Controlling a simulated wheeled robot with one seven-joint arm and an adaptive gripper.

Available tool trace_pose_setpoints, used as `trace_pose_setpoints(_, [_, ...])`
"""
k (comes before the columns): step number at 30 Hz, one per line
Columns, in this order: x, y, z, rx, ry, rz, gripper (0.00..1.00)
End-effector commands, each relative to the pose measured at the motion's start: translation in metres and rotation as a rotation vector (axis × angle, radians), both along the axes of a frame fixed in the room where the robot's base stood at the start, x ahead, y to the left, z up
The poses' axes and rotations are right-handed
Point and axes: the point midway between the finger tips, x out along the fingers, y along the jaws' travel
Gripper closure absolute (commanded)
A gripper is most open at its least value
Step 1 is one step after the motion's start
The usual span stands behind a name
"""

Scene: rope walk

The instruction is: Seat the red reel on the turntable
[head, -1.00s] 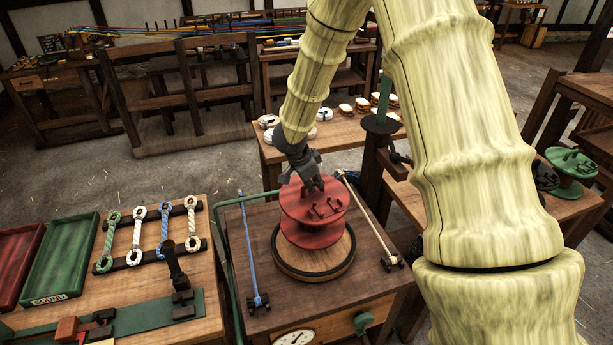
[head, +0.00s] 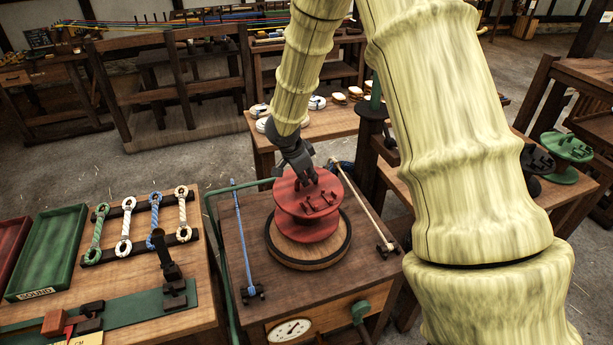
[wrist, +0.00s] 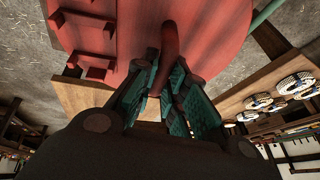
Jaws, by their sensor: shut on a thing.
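The red reel (head: 308,224), with two flanges and small raised blocks on top, stands upright over the turntable (head: 284,256), a round wooden disc with a dark rim. The reel looks roughly centred on the disc. I cannot tell whether its lower flange touches the wood. My gripper (head: 309,182) is at the far left part of the reel's top. In the wrist view, the teal-padded fingers (wrist: 166,100) are shut on a curved red handle (wrist: 170,42) of the reel. The red flange (wrist: 215,25) hides the turntable there.
A blue rod (head: 243,235) and a pale rod (head: 362,205) flank the turntable on its box, which has a dial (head: 290,330). A bench with rope loops (head: 125,228) and a green tray (head: 48,250) is at left. A dark post (head: 370,140) stands behind right.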

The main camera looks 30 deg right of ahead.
Motion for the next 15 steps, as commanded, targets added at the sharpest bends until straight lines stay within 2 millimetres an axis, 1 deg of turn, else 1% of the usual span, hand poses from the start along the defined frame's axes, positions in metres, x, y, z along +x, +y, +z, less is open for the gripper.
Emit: trace_pose_setpoints(15, [0.001,0.000,-0.026,0.000,0.000,-0.001,1.00])
